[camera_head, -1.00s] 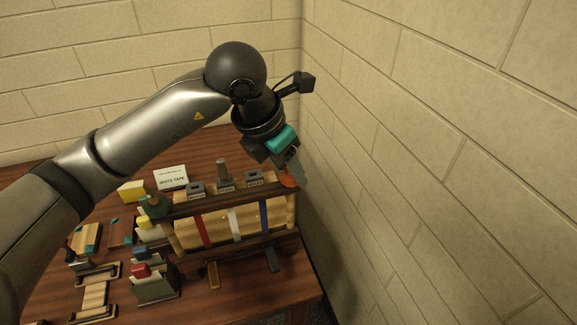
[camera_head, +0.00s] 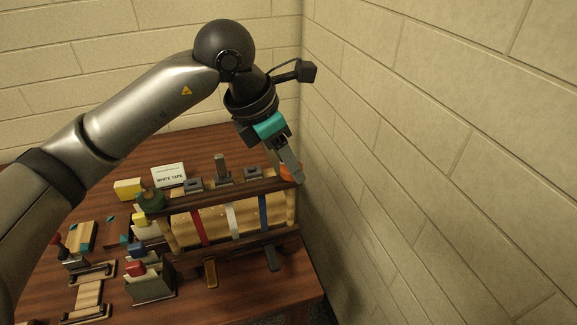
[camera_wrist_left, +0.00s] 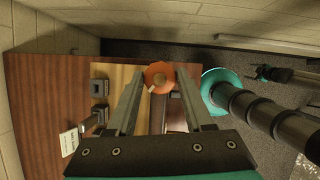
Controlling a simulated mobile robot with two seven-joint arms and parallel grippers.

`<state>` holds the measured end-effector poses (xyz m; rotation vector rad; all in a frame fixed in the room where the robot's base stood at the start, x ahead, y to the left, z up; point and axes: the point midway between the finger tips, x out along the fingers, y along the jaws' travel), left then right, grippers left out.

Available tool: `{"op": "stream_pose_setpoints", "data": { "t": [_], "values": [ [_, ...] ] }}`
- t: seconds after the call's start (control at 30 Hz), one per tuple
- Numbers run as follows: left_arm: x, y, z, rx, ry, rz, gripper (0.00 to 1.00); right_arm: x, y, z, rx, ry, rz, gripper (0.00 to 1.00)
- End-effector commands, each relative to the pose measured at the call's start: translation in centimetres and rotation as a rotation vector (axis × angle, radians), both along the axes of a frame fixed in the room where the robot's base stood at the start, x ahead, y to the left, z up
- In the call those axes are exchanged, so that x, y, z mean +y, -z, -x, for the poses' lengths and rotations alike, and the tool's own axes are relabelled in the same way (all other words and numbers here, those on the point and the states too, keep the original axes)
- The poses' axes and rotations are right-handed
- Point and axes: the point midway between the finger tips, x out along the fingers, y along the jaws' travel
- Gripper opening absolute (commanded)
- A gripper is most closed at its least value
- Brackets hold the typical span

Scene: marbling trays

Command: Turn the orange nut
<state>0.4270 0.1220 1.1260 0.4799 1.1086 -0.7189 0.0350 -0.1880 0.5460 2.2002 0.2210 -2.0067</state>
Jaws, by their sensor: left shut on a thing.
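The orange nut (camera_head: 288,171) sits at the right end of the wooden press's dark top bar (camera_head: 232,193), by the wall. My left gripper (camera_head: 296,175) comes down on it from above, its fingers partly covering it. My right gripper is not in view.
A green nut (camera_head: 150,200) is at the bar's left end. Red, white and blue strips cross the press front. A white tape card (camera_head: 169,175), a yellow block (camera_head: 129,189) and small trays stand on the wooden table (camera_head: 205,150). The brick wall (camera_head: 400,150) is close on the right.

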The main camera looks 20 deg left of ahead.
Motion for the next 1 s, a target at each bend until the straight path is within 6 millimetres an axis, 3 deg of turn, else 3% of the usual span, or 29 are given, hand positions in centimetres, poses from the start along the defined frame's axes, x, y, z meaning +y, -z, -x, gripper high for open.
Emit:
{"op": "stream_pose_setpoints", "data": {
  "t": [0.5,1.0],
  "values": [
    [0.1,0.1,-0.2,-0.001,0.295,-0.001,0.00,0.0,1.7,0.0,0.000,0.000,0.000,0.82],
    [0.1,0.0,-0.2,0.001,0.335,-0.002,0.00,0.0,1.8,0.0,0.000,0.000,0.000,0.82]
  ]
}}
